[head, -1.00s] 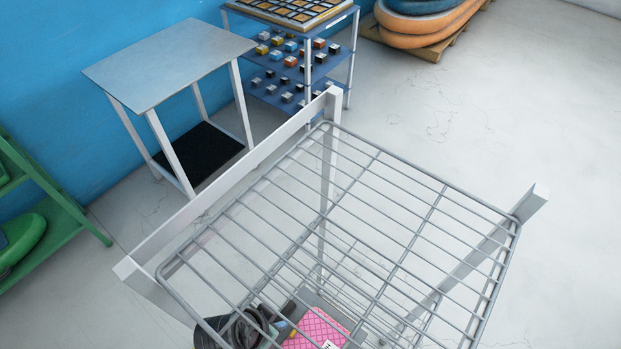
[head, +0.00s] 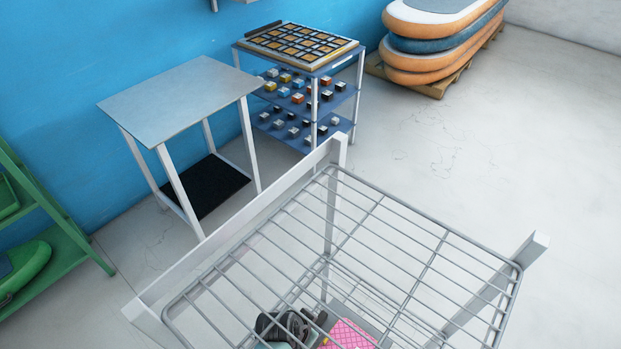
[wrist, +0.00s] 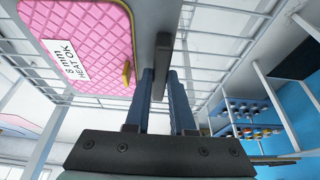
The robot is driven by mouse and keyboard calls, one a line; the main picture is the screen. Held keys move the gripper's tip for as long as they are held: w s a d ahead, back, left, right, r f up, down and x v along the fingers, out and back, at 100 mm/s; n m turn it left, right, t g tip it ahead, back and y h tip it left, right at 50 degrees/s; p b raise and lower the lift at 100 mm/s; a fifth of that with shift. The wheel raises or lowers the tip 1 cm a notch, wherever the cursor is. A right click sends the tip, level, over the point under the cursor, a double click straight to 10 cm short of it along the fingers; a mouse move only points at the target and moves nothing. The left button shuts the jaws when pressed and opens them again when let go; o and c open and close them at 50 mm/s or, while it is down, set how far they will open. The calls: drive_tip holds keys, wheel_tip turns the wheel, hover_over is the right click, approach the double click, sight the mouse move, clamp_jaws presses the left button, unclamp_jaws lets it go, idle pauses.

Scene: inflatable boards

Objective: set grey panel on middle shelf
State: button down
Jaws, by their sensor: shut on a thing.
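The grey panel (head: 352,309) shows through the wires of the rack in the head view, below its top shelf (head: 378,208). In the wrist view the grey panel (wrist: 158,16) is a flat grey surface with a dark bar on its edge. My gripper (wrist: 163,78) is shut on that dark bar, one finger on each side. A pink quilted pad (wrist: 80,38) with a white label and a yellow tab lies against the panel; the pad also shows in the head view (head: 350,335). The wires partly hide the middle shelf, and I cannot tell whether the panel touches it.
The rack's white side rail (head: 250,225) and wire top lie close over my gripper. A white table (head: 180,97) and a blue shelf unit (head: 300,62) stand behind it. A green rack (head: 60,235) stands left. Stacked orange boards (head: 440,50) are at back right; the right floor is clear.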

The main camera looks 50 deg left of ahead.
drive_tip(key=shift+f, duration=0.15)
drive_tip(key=shift+f, duration=0.15)
drive_tip(key=c, duration=0.8)
unclamp_jaws()
drive_tip(key=shift+o, duration=0.2)
drive_tip(key=v, duration=0.5)
drive_tip(key=s, duration=0.3)
drive_tip(key=s+d+b, duration=0.1)
drive_tip(key=s, duration=0.3)
drive_tip(key=s+d+b, duration=0.1)
drive_tip(key=s, duration=0.2)
drive_tip(key=shift+s+d, duration=0.2)
drive_tip(key=shift+d, duration=0.05)
drive_tip(key=shift+s+d, duration=0.1)
drive_tip(key=shift+s, duration=0.6)
